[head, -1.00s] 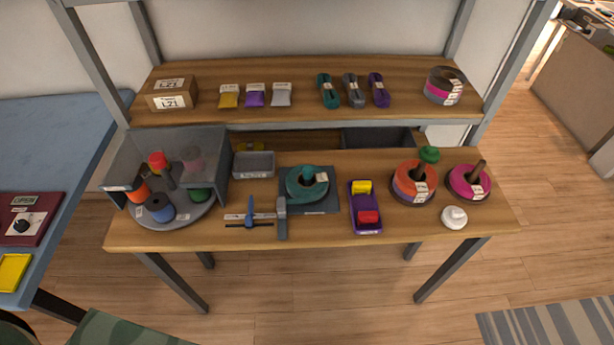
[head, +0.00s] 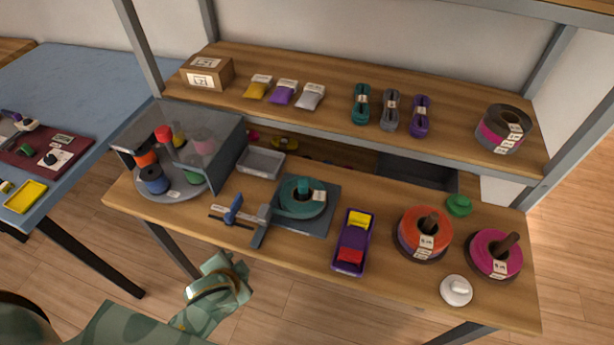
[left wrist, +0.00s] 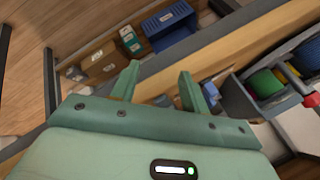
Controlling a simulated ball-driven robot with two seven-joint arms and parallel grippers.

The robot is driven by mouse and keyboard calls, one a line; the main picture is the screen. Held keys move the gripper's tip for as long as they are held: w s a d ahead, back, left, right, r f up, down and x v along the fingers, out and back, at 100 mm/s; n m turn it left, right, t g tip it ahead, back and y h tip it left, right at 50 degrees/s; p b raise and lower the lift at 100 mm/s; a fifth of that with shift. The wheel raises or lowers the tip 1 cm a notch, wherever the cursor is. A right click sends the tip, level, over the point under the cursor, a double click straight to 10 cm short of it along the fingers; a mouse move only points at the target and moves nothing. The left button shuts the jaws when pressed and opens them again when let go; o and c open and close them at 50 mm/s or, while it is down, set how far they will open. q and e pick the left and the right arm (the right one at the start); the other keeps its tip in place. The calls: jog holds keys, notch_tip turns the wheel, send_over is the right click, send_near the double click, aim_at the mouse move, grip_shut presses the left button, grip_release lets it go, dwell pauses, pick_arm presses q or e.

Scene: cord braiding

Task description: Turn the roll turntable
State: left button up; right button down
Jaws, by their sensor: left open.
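The roll turntable (head: 186,190) is a grey disc at the left end of the wooden workbench, partly under a grey, see-through cover (head: 222,128). It carries a blue roll (head: 153,181), an orange roll (head: 146,159), a green roll (head: 193,177) and other rolls seen dimly through the cover. My left gripper (head: 232,268) is in front of the bench edge, right of the turntable and apart from it. In the left wrist view its two green fingers (left wrist: 157,84) stand apart with nothing between them; coloured rolls (left wrist: 266,83) show at the right. My right gripper is not in view.
A blue clamp-like tool (head: 233,210), a grey tray (head: 261,162), a teal roll (head: 303,197) on a dark plate and a purple holder (head: 354,243) are on the bench. Orange (head: 424,232) and magenta (head: 495,252) rolls stand further right. A shelf (head: 345,91) runs above the back.

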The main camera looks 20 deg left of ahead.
pick_arm(q)
jog(key=w+d+r, duration=0.1)
jog(key=w, duration=0.1)
jog(key=w+d+r+t, duration=0.1)
jog(key=w+r, duration=0.1)
jog(key=w+d+r+t, duration=0.1)
jog(key=w+r, duration=0.1)
jog(key=w+d+r+m+t+h, duration=0.5)
jog(key=w+d+r+t+h, duration=0.3)
jog(key=w+d+r, duration=0.7)
jog(key=s+d+r+m+g+h, duration=0.3)
jog(key=d+r+m+g+h, duration=0.3)
jog(key=d+m+h, duration=0.15)
jog(key=s+d+r+m+g+h, duration=0.3)
jog(key=d+r+m+g+h, duration=0.25)
jog(key=d+m, duration=0.3)
jog(key=m+g+y+b, duration=0.1)
jog(key=m+g+y, duration=0.35)
jog(key=y, duration=1.35)
send_over(303, 182)
notch_tip(303, 182, down, 6)
jog(key=f+n+g, duration=0.1)
jog(key=n, duration=0.1)
notch_tip(303, 182, down, 15)
jog(key=b, duration=0.3)
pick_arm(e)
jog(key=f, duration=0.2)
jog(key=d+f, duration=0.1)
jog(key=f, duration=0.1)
